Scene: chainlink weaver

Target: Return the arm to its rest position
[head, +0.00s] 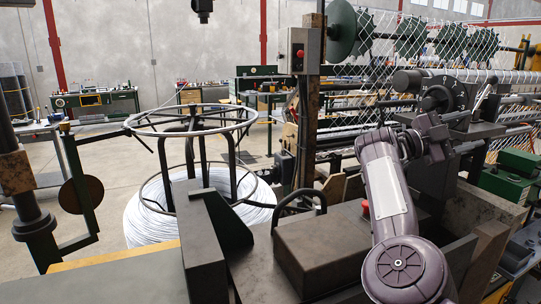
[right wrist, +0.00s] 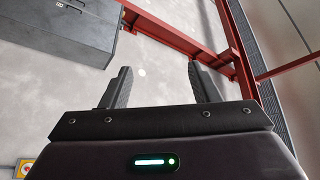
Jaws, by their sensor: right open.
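My right arm rises from the lower right of the head view and bends at its elbow toward the machine. My right gripper (right wrist: 159,67) shows clearly in the right wrist view. Its two dark fingers stand apart with nothing between them. Behind them are a plain grey wall and red beams. In the head view the end of this arm is small and dark against the machine, and its fingers are hard to make out there. My left arm and left gripper are not in view.
A wire coil (head: 150,225) on a round stand is at left centre. The weaving machine with chain-link mesh (head: 445,45) fills the right. A dark block (head: 325,250) and a post (head: 308,110) with a control box stand near my arm. Workbenches line the back wall.

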